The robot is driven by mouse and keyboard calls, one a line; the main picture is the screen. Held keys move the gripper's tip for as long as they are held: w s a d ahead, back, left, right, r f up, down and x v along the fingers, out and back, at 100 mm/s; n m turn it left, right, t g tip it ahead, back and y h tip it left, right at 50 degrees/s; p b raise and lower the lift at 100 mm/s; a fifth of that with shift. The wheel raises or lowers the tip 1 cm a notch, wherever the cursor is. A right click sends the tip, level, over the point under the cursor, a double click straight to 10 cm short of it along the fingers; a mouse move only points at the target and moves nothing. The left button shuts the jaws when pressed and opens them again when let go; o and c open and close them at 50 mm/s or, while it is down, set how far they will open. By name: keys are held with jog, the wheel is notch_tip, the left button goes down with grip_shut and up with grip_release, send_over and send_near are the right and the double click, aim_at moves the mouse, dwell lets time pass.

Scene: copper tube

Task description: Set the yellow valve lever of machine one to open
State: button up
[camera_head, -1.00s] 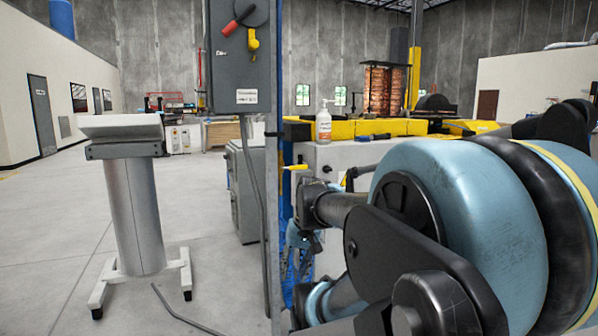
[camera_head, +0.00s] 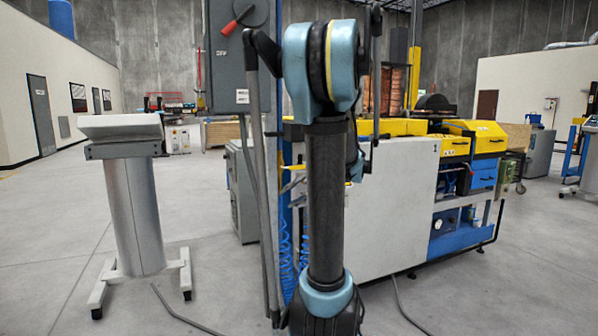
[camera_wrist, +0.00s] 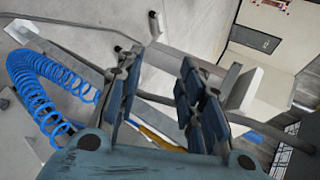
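In the head view the gripper is not clearly seen behind the arm.
A grey switch box (camera_head: 228,60) with a red handle (camera_head: 237,20) stands on a post left of my arm. Blue coiled hose (camera_wrist: 40,95) hangs close to the gripper. A white pedestal (camera_head: 136,200) stands at left, with free floor around it.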

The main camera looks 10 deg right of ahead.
jog(key=w+d+r+m+t+y, duration=0.1)
jog(key=w+d+r+t+y, duration=0.15)
jog(key=w+d, duration=0.55)
jog(key=t+y, duration=0.2)
jog(key=t, duration=0.1)
send_near(294, 167)
jog(key=shift+m, duration=0.3)
jog(key=w+a, duration=0.1)
jog(key=w, duration=0.1)
jog(key=w+a, duration=0.4)
jog(key=shift+w+a+f, duration=0.25)
jog(key=shift+w, duration=0.15)
grip_shut()
